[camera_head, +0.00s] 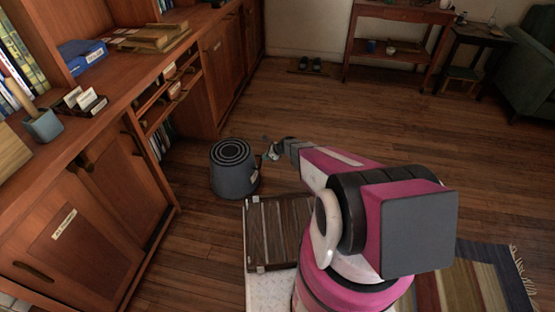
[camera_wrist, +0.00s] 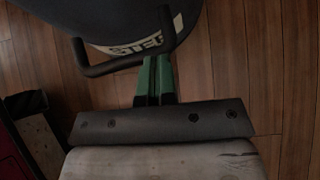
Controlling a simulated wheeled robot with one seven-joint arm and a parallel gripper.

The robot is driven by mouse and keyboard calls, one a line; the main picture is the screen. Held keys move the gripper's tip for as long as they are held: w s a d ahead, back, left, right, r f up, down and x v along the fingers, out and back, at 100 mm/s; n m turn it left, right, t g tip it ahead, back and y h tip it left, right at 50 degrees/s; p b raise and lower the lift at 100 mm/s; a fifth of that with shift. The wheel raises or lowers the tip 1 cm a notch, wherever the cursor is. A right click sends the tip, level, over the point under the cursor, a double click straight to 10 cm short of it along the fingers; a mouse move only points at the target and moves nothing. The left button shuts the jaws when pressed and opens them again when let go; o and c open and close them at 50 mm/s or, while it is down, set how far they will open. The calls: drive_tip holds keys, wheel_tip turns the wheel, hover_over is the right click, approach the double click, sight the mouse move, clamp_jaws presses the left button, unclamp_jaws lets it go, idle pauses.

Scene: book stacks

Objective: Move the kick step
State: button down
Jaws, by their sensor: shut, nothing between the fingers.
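The kick step (camera_head: 233,168) is a dark grey, round, tapered step with a ringed top. It stands upright on the wooden floor beside the cabinets, at left of centre in the head view. In the wrist view its dark side (camera_wrist: 125,18) fills the top, with a partly covered white label and a dark bar handle. My gripper (camera_head: 271,150) is just right of the step in the head view. In the wrist view its green fingers (camera_wrist: 155,70) are shut together, with tips close to the handle and label. I cannot tell whether they touch the handle.
Wooden cabinets (camera_head: 105,235) with a shelf run along the left, close to the step. A striped rug (camera_head: 485,275) lies at lower right. A red-brown table (camera_head: 400,14) and a green armchair (camera_head: 530,70) stand at the back. The floor between is mostly clear.

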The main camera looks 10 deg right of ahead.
sight(230, 144)
drive_tip(key=w+a, duration=0.3)
drive_tip(key=a, duration=0.7)
drive_tip(key=w+a, duration=0.3)
drive_tip(key=a, duration=0.7)
drive_tip(key=w+a, duration=0.3)
drive_tip(key=a, duration=0.7)
drive_tip(key=shift+w+f, duration=0.15)
drive_tip(key=shift+w, duration=0.25)
drive_tip(key=shift+s+d, duration=0.15)
drive_tip(key=shift+d, duration=0.2)
drive_tip(key=v, duration=0.4)
drive_tip(key=d+f+v, duration=0.1)
drive_tip(key=v, duration=0.3)
drive_tip(key=d+f+v, duration=0.1)
drive_tip(key=v, duration=0.4)
drive_tip(key=shift+s, duration=0.25)
